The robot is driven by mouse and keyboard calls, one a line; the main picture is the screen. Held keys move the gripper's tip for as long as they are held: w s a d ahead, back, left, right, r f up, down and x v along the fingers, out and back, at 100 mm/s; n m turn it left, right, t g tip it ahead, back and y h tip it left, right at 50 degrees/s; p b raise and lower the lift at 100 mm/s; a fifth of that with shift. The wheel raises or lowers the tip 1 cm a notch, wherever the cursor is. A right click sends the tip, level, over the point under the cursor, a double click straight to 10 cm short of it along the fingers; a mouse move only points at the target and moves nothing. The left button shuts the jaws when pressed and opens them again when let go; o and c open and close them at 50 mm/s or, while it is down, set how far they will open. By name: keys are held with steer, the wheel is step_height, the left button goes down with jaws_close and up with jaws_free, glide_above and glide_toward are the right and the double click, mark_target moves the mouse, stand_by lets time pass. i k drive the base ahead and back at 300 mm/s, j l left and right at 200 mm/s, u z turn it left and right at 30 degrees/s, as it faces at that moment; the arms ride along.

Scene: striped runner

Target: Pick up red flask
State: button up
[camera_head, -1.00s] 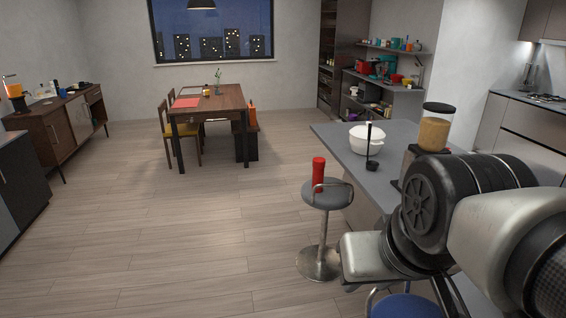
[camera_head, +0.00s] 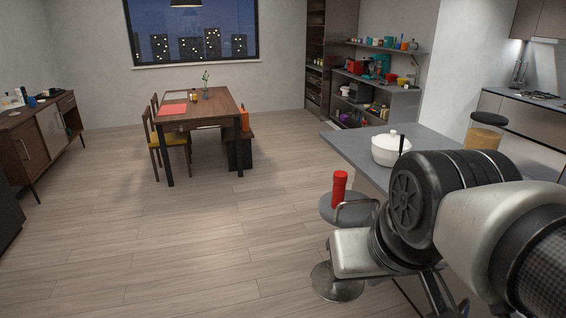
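The red flask (camera_head: 339,188) stands upright on the grey seat of a bar stool (camera_head: 330,212), right of the middle of the head view. The stool's metal backrest curves beside the flask's lower part. My arm fills the lower right, and its pale wrist-side link overlaps the stool below the seat in the picture. My gripper's fingertips do not show, so I cannot tell whether it is open or shut.
A grey counter (camera_head: 352,150) behind the stool bears a white lidded pot (camera_head: 390,150); a jar (camera_head: 484,132) stands farther right. The floor (camera_head: 180,240) at left and centre is clear.

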mark_target(338, 191)
steer(key=i+j, duration=0.2)
steer(key=i, duration=0.25)
steer(key=i+j+z, duration=0.1)
steer(key=i, duration=0.4)
steer(key=i+j, duration=0.3)
steer(key=i, duration=0.15)
steer(key=i+l, duration=0.25)
steer(key=i, duration=0.2)
steer(key=i+l+z, duration=0.1)
steer(key=i+l, duration=0.15)
steer(key=i, duration=0.25)
steer(key=i+l, duration=0.25)
steer(key=i, duration=0.25)
steer(key=k+z, duration=0.05)
